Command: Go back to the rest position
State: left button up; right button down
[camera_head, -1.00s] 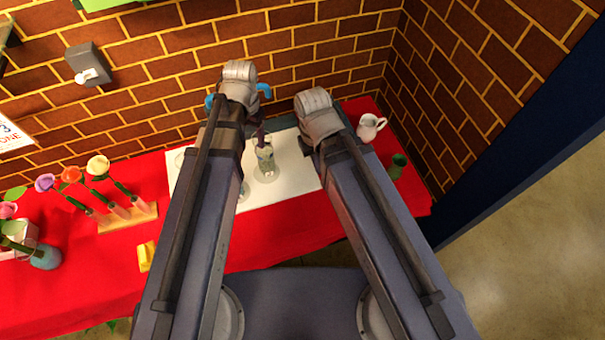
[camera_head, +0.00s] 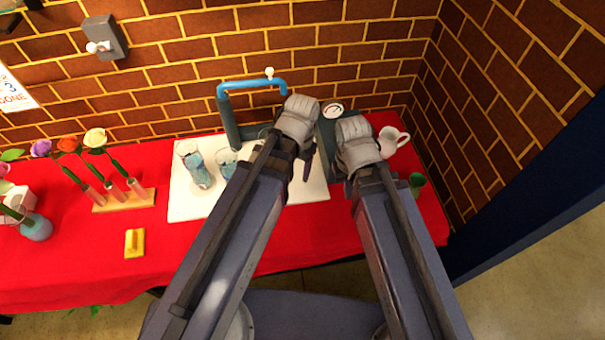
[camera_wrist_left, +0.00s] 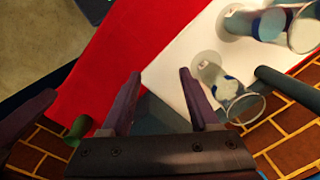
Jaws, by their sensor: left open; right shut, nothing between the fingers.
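My left gripper (camera_head: 306,164) hangs over the right part of the white mat (camera_head: 190,207), its fingers partly hidden by its wrist in the head view. In the left wrist view its two fingers (camera_wrist_left: 160,85) stand apart with nothing between them. My right gripper's wrist (camera_head: 356,142) is just to the right of it, near the mat's right edge. The right fingers are mostly hidden in the head view, and I see nothing held there.
Clear glasses (camera_head: 197,168) stand on the mat; one (camera_wrist_left: 228,90) is close to the left gripper. Behind are a blue tap (camera_head: 250,84) and a gauge (camera_head: 333,111). A white pitcher (camera_head: 390,140) and green cup (camera_head: 417,181) stand right, a flower rack (camera_head: 125,199) left.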

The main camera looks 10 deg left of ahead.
pick_arm(q)
jog(key=shift+f, duration=0.1)
dwell(0.3)
jog(key=shift+n, duration=0.3)
jog(key=s+d, duration=0.1)
jog(key=s, duration=0.2)
jog(key=s+d, duration=0.1)
jog(key=s, duration=0.1)
jog(key=shift+d, duration=0.35)
jog(key=shift+w, duration=0.1)
jog(key=shift+d, duration=0.1)
dwell(1.2)
